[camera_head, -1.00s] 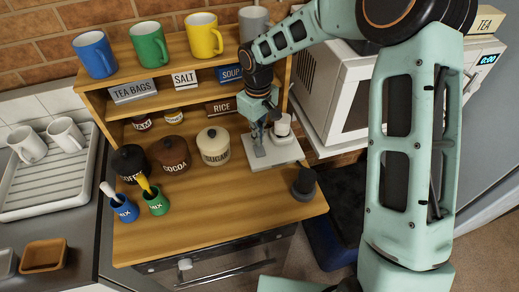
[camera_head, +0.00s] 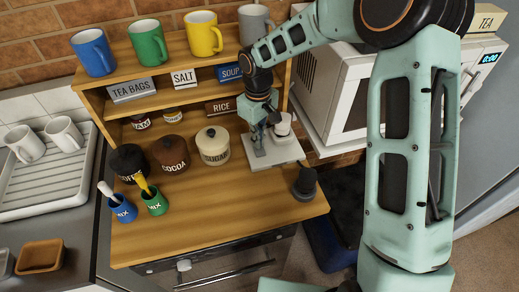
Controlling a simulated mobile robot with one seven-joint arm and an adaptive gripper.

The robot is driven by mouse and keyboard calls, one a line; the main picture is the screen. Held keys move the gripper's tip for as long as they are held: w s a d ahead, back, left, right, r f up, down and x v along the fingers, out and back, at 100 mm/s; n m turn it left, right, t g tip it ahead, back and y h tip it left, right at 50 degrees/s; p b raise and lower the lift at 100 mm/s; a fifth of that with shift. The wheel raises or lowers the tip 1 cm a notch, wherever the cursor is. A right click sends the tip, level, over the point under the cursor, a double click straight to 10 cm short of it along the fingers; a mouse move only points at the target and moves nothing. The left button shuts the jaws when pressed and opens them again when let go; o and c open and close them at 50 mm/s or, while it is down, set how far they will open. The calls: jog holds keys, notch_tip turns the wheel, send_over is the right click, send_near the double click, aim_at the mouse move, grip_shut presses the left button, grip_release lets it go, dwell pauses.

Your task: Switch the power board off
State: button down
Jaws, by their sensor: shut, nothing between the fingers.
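My gripper (camera_head: 260,133) is shut and empty, pointing down at the right end of the wooden bench. It is over or just behind a pale grey flat board (camera_head: 284,156) that carries an upright grey piece and a white round piece. This may be the power board, but its switch is too small to make out. I cannot tell whether the fingertips touch it.
Sugar (camera_head: 213,147), cocoa (camera_head: 170,155) and coffee (camera_head: 129,163) jars stand left of the board. A dark round object (camera_head: 305,184) stands in front of it. Mugs line the shelf above (camera_head: 168,76). A microwave (camera_head: 345,95) is at right.

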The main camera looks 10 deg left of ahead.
jog(key=shift+f, duration=0.25)
jog(key=shift+r, duration=0.15)
jog(key=shift+r+p, duration=2.3)
jog(key=shift+r, duration=1.15)
